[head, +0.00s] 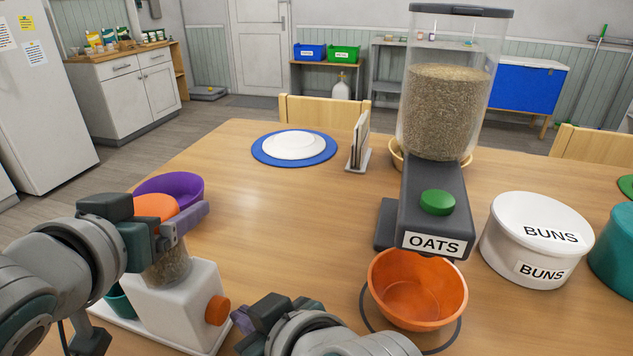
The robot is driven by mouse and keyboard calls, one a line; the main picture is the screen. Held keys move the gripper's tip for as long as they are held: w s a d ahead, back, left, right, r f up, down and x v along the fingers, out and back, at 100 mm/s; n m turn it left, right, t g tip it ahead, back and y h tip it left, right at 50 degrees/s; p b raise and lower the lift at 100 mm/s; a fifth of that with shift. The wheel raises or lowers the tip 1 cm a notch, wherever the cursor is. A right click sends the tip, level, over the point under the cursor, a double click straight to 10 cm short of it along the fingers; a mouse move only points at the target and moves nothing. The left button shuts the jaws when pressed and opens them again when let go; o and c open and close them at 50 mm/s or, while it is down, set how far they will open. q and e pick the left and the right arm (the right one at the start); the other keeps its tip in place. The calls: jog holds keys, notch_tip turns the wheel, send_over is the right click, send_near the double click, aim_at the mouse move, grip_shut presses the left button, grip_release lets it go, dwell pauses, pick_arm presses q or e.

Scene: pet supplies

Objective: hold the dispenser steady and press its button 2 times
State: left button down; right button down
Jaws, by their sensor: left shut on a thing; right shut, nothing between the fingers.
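A small white dispenser (180,303) with an orange lid (155,207), a clear grain-filled neck and a round orange button (217,310) on its right side stands at the lower left. My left gripper (180,228) is shut on its upper part, just below the lid. A larger grey dispenser (433,208) labelled OATS, with a tall clear hopper (445,105) of grain and a green button (437,201), stands right of centre; neither gripper touches it. My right gripper (268,309) is shut and empty, right of the orange button and apart from it. Its fingertips are partly hidden by its wrist.
An orange bowl (417,290) sits under the OATS dispenser's front. A white BUNS tub (537,238) and a teal tub (613,245) stand to the right. A purple bowl (184,186) is behind the small dispenser. The table's middle is clear.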

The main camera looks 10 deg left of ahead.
jog(key=shift+s+a, duration=0.15)
jog(key=shift+a, duration=0.75)
dwell(0.6)
jog(key=shift+d, duration=0.1)
jog(key=shift+w+d+r, duration=0.1)
jog(key=shift+w+d, duration=0.1)
jog(key=shift+d, duration=0.8)
jog(key=shift+d, duration=0.1)
jog(key=shift+s+d, duration=0.2)
jog(key=shift+d, duration=2.25)
dwell(1.9)
jog(key=d, duration=0.4)
jog(key=shift+s, duration=0.2)
jog(key=shift+a, duration=0.2)
